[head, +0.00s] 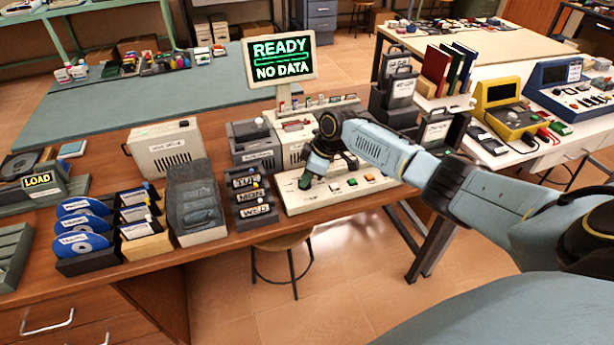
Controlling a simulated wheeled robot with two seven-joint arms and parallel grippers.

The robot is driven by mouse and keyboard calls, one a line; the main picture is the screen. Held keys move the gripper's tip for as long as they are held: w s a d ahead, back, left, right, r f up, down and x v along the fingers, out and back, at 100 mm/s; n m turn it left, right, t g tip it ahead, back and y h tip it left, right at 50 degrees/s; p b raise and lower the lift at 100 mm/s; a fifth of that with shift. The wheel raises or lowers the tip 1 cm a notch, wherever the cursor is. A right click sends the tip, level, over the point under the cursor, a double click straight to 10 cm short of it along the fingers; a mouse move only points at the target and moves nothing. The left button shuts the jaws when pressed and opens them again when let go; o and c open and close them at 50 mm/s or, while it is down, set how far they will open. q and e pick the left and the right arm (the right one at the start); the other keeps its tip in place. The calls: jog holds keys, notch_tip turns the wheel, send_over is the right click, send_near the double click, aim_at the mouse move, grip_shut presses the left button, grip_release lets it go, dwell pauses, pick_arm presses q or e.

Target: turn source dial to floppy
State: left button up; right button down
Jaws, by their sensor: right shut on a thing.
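My right arm comes in from the right, and its gripper (305,182) reaches down onto the left part of a cream control panel (328,201) at the desk's front edge. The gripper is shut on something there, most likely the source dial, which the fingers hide. The dial's pointer and its labels cannot be read. Green, white and orange buttons show on the panel to the right of the gripper. A screen (279,60) behind the panel reads "READY" and "NO DATA" in green. My left gripper is not in view.
Left of the panel stand slots marked TUE, MON and WED (250,193), a grey bin (196,201) and boxes of blue discs (84,243). Grey drives (252,144) stand behind. A stool (283,243) is below the desk edge. Black racks (402,92) stand to the right.

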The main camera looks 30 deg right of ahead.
jog(key=c, duration=1.4)
grip_release()
jog(key=shift+c, duration=0.2)
jog(key=p+v, duration=0.1)
jog(key=v, duration=1.2)
jog(key=shift+r+p, duration=0.25)
jog(key=shift+p, duration=0.05)
jog(key=shift+a, duration=0.1)
